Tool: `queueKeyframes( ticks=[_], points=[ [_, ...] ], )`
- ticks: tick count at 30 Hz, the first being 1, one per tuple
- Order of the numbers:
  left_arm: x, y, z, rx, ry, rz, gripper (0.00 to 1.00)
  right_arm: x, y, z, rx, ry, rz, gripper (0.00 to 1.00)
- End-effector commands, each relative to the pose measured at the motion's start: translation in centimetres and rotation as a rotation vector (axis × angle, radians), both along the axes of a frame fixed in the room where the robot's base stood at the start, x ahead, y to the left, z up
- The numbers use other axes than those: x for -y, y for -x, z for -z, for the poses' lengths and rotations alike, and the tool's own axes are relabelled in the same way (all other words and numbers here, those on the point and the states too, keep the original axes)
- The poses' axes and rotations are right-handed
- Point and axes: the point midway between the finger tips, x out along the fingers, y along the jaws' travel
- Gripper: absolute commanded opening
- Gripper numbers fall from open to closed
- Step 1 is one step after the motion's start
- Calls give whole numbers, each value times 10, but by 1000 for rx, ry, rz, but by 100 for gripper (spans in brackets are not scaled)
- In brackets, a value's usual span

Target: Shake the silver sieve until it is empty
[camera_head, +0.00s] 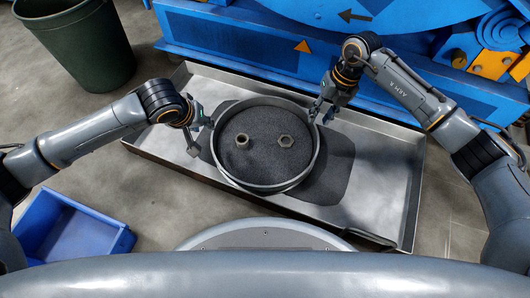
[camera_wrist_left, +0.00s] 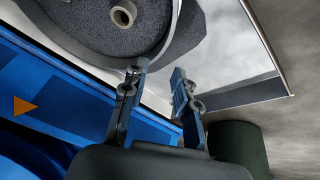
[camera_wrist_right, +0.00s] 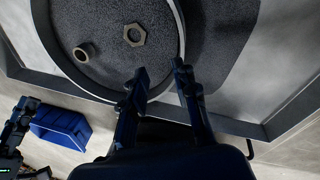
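The round silver sieve (camera_head: 318,150) sits over the metal tray. It holds dark grey grit, a round hollow bushing (camera_head: 242,141) and a hex nut (camera_head: 285,141). Both parts also show in the right wrist view, the bushing (camera_wrist_right: 84,52) at left and the nut (camera_wrist_right: 134,35) near the top. My left gripper (camera_head: 198,133) is at the sieve's left rim; its fingers (camera_wrist_left: 158,73) are apart. My right gripper (camera_head: 322,108) is at the upper right rim; its fingers (camera_wrist_right: 160,70) are apart, close around the rim. I cannot tell whether either touches it.
The metal tray (camera_head: 385,190) lies beneath, with dark grit (camera_head: 338,165) spread around the sieve. A blue bin (camera_head: 75,228) is at lower left and a green barrel (camera_head: 85,45) at upper left. Blue machinery (camera_head: 230,42) stands behind the tray.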

Motion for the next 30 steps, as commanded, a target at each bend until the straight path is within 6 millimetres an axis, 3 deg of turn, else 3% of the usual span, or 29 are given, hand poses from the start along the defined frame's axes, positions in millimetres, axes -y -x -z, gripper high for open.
queueKeyframes(
  ticks=[1, 6, 19, 23, 30],
  points=[
    [-1, 3, 11, -2, -6, -1, 29, 8, -3, 10, 16, 39, -3, 29],
    [-4, 10, 13, -15, -16, -10, 29, 21, -6, 9, 34, 108, -4, 29],
    [-3, 9, 17, -18, -17, -10, 29, 20, -6, 13, 32, 110, -3, 29],
    [-1, 3, 32, -19, -17, -11, 29, 19, -5, 30, 29, 110, -3, 29],
    [2, -16, 75, -19, -18, -10, 29, 13, -5, 77, 29, 109, -4, 29]
  ],
)
